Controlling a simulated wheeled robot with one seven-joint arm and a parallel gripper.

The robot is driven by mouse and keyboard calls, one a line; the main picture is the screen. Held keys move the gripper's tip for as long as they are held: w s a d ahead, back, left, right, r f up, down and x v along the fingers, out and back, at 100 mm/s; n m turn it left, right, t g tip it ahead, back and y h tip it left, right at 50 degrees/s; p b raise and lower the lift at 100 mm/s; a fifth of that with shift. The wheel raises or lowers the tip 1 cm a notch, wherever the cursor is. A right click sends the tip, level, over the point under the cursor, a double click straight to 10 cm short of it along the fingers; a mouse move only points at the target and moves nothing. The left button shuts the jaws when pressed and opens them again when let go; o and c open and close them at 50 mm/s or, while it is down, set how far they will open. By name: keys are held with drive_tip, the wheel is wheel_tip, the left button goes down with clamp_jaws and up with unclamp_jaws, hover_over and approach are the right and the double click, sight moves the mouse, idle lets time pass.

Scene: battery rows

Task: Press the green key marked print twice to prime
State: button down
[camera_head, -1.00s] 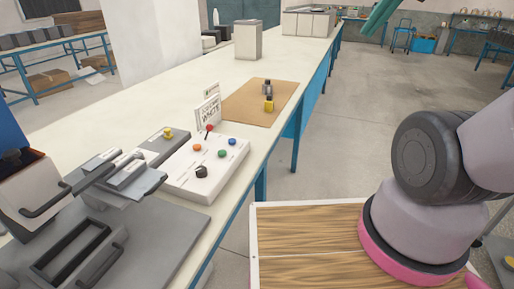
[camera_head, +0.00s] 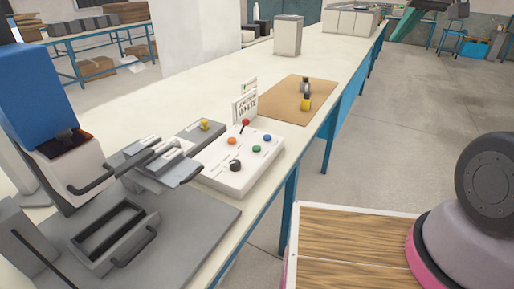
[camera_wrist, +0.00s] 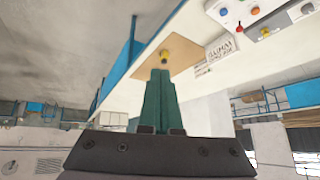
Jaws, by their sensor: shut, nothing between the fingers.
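The green key (camera_head: 256,149) is a small round button on the white sloped control box (camera_head: 222,183) at the bench's front edge. Its marking is too small to read. A blue button (camera_head: 267,138), an orange button (camera_head: 232,141), a black knob (camera_head: 235,165) and a red-tipped lever (camera_head: 245,123) share the box. In the wrist view part of the box (camera_wrist: 238,12) shows at the top right; I cannot make out the green key there. My gripper (camera_wrist: 160,72) has green fingers, shut and empty. It shows far from the box at the top right of the head view (camera_head: 397,36).
A white sign (camera_head: 245,106) stands behind the box. A brown board (camera_head: 285,103) with small yellow and grey items lies beyond it. A grey unit with a yellow button (camera_head: 205,125) is left of the box. A press machine with handles (camera_head: 110,235) fills the near left.

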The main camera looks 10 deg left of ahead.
drive_tip(key=w+a+f+n+y, duration=0.1)
drive_tip(key=w+a+f+n, duration=0.5)
drive_tip(key=w+a+f, duration=0.3)
drive_tip(key=n+g+y, duration=0.2)
drive_tip(key=n+y, duration=0.3)
drive_tip(key=n, duration=0.7)
hover_over(259, 148)
wheel_tip(259, 148, down, 21)
drive_tip(key=shift+r, duration=0.2)
drive_tip(key=shift+d, duration=0.1)
drive_tip(key=shift+f, duration=4.4)
drive_tip(key=shift+f, duration=0.4)
